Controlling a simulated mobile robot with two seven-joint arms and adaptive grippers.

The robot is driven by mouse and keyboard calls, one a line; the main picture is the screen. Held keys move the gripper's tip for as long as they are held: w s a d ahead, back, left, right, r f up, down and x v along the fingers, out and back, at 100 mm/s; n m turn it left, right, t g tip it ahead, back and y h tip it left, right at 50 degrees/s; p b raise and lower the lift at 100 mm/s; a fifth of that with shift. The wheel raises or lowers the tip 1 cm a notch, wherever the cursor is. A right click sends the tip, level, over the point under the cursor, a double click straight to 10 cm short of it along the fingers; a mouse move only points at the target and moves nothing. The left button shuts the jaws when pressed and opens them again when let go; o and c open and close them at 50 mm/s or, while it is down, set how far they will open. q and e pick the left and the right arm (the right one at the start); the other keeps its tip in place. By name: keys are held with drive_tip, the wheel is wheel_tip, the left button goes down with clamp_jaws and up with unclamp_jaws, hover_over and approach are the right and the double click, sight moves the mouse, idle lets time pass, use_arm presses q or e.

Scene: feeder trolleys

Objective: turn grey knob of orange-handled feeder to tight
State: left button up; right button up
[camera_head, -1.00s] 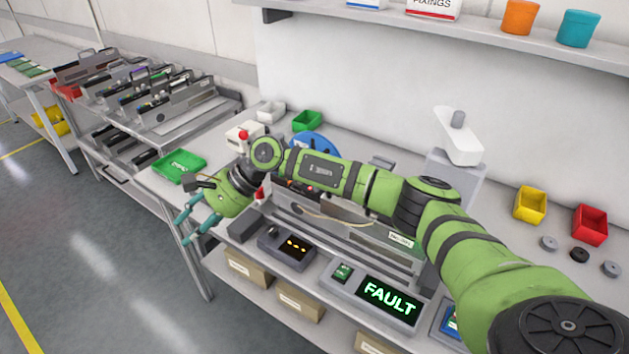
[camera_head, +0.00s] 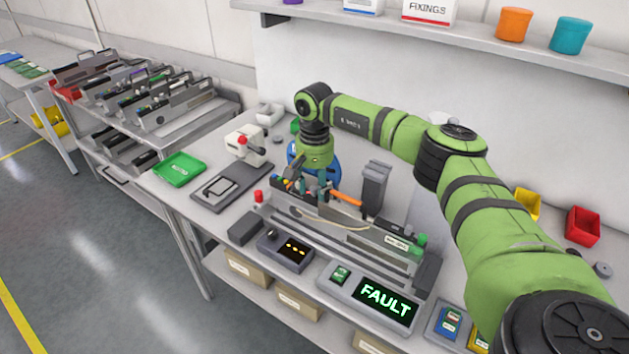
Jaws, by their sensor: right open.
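My right gripper (camera_head: 313,191) points down over the feeder's left part, just left of the orange handle. Its teal fingers are apart and nothing shows between them. Small coloured parts sit on the feeder left of the fingers. I cannot make out the grey knob; it may be hidden by the gripper or too small. My left gripper is not in view.
A dark grey block (camera_head: 374,186) stands behind the handle. A blue reel is partly hidden behind my gripper. In front are a control box (camera_head: 286,250) and a display (camera_head: 386,301) reading FAULT. A green tray (camera_head: 179,170) lies at left. Trolleys with more feeders stand further left.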

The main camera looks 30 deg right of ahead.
drive_tip(key=shift+f, duration=0.25)
drive_tip(key=shift+c, duration=0.4)
clamp_jaws()
